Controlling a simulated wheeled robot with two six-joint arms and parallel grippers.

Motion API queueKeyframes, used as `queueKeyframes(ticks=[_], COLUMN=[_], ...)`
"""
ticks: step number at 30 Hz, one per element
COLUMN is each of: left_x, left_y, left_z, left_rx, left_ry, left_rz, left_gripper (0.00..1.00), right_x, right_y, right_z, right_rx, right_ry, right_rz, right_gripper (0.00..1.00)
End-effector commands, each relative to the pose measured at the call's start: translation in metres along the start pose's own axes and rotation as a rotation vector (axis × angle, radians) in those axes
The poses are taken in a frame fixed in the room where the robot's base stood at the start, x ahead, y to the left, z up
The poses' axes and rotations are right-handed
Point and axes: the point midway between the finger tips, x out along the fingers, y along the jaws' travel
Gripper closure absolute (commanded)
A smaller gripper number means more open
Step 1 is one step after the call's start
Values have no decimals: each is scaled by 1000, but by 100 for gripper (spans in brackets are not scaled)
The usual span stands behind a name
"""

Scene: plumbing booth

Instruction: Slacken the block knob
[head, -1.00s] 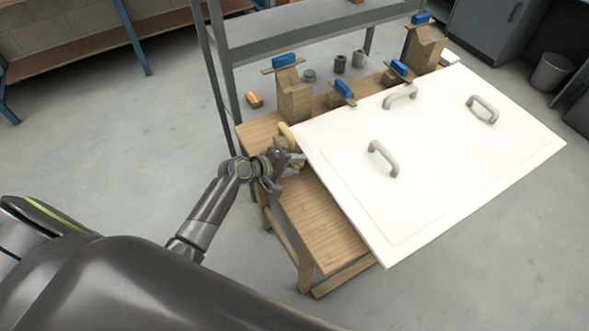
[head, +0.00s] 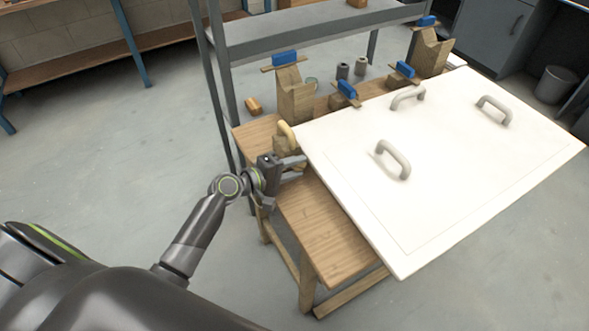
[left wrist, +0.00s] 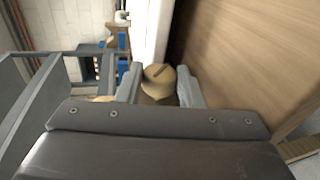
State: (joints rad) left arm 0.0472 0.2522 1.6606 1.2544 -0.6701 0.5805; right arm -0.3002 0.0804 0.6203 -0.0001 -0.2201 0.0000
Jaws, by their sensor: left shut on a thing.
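In the head view, my left gripper (head: 292,169) is at the left edge of the wooden bench, beside the white panel. A wooden block with a cream curved handle (head: 287,135) stands just behind the gripper. The knob itself is hard to make out in the head view. My right gripper is not in view.
A white panel (head: 430,170) with three grey handles covers much of the wooden bench (head: 322,232). Wooden stands (head: 295,100) with blue-topped clamps line its back side. A grey shelf frame (head: 300,37) rises behind. The floor at left is clear.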

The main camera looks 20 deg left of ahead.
Motion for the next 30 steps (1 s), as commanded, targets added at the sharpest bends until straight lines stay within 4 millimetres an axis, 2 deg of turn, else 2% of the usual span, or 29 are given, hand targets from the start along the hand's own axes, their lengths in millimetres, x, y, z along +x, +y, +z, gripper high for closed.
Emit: queueKeyframes(ticks=[4,5,9,16,20,23,30], left_x=[0,0,0,-1,-10,-26,-83], left_y=[-1,-1,0,0,-1,-2,-3], left_z=[0,0,0,0,-1,0,-1], left_rx=[-1,-1,-1,0,1,2,5], left_ry=[0,0,0,0,1,1,1], left_rz=[-2,-2,-2,-2,-3,-4,-7], left_gripper=[89,63,45,45,45,45,45], right_x=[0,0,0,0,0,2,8], right_y=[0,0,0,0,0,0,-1], right_z=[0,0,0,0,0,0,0], right_rx=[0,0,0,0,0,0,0], right_ry=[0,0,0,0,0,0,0], right_rz=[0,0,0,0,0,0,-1], right_gripper=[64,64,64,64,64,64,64])
